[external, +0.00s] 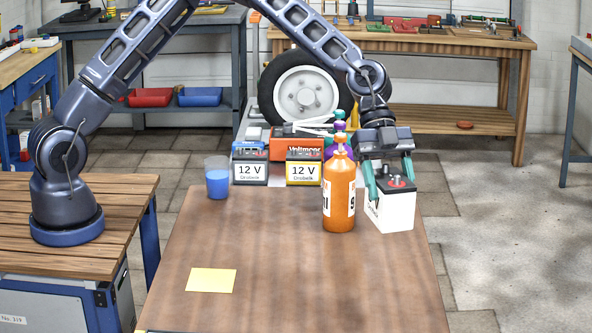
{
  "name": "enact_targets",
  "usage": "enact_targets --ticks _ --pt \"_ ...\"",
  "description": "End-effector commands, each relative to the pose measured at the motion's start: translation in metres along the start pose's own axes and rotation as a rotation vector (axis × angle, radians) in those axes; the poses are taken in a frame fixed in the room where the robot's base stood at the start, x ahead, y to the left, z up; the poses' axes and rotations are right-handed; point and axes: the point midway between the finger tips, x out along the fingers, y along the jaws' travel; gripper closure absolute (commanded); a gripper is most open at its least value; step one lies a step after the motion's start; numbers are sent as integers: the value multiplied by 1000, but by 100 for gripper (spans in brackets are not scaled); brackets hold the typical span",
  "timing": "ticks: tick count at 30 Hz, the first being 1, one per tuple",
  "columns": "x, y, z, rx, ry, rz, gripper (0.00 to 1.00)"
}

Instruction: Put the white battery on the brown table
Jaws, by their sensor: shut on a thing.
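The white battery (397,212) is a white box with a dark top and a red part on it, at the right far side of the brown table (310,275). My gripper (389,186) has its green fingers shut on the battery from above. The battery appears upright, at the table's far right edge. I cannot tell whether its base touches the tabletop or hangs just above it.
An orange bottle (340,196) stands just left of the battery. A blue cup (217,180) and two 12 V batteries (250,168) are farther left and back. A yellow note (211,280) lies at the front left. The table's front middle and right are clear.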

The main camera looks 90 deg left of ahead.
Motion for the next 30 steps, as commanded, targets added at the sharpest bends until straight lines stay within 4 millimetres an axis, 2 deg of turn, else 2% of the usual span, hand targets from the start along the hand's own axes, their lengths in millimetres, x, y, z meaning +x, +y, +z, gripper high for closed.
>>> enact_targets --ticks 1,3,9,15,22,30 --pt "8 16 -13 27 0 21 99" --pt "18 35 -27 60 -2 48 99" --pt "42 87 -60 147 -5 117 99" --pt "55 121 -78 201 -7 161 99" --pt "66 133 -77 220 -8 178 99" --pt "101 133 -46 219 -8 180 99"
